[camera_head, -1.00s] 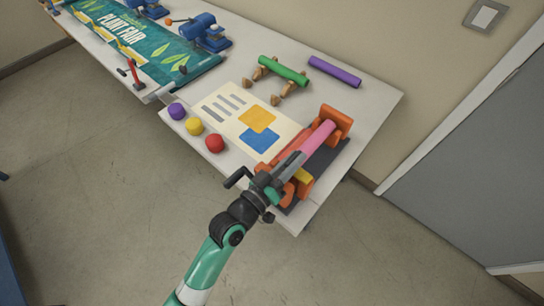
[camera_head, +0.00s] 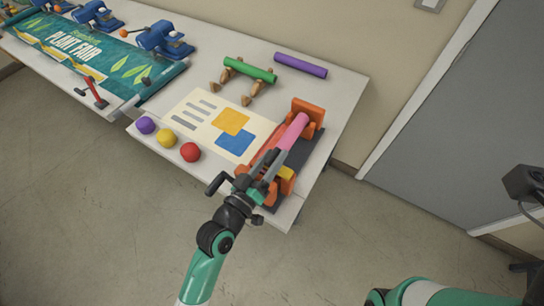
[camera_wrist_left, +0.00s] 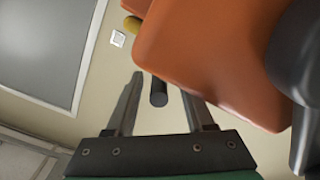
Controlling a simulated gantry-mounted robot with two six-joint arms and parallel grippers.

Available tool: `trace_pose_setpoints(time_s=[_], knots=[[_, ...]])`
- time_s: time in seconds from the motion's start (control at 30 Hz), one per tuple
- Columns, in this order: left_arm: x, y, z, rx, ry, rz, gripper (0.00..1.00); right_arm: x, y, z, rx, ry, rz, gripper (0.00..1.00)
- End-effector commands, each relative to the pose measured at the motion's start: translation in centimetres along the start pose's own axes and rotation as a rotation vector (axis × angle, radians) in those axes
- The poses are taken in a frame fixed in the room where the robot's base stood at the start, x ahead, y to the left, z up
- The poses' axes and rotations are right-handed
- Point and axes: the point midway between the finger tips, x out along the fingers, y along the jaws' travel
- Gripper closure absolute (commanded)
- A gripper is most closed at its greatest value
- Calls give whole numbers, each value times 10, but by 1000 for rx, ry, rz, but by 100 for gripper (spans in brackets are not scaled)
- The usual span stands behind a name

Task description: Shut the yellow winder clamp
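The orange winder (camera_head: 308,108) stands at the right end of the table with a pink roll (camera_head: 292,132) in it. A yellow part (camera_head: 286,173), which looks like the clamp, shows at its near end; whether it is open or shut is not clear. My left gripper (camera_head: 267,166) is at that near end. In the left wrist view its two fingers stand apart, with the end of a dark peg (camera_wrist_left: 158,92) showing in the gap. Orange winder body (camera_wrist_left: 205,50) fills the upper right there, and a yellow edge (camera_wrist_left: 132,25) shows at the top. My right gripper is out of view.
A printed sheet (camera_head: 205,112) and purple (camera_head: 146,125), yellow (camera_head: 166,138) and red balls (camera_head: 190,152) lie left of the winder. A green roll (camera_head: 250,70) on wooden stands and a purple roll (camera_head: 300,65) lie behind. Open floor is in front.

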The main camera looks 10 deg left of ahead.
Motion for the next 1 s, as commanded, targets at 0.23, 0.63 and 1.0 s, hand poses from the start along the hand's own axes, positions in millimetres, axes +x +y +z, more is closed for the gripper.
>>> trace_pose_setpoints(time_s=[0.23,0.63,1.0], knots=[[-10,0,-1,1,1,-1,47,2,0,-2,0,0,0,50],[-96,-1,0,-1,0,-2,47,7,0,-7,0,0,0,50],[-116,0,0,1,1,1,47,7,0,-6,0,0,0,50]])
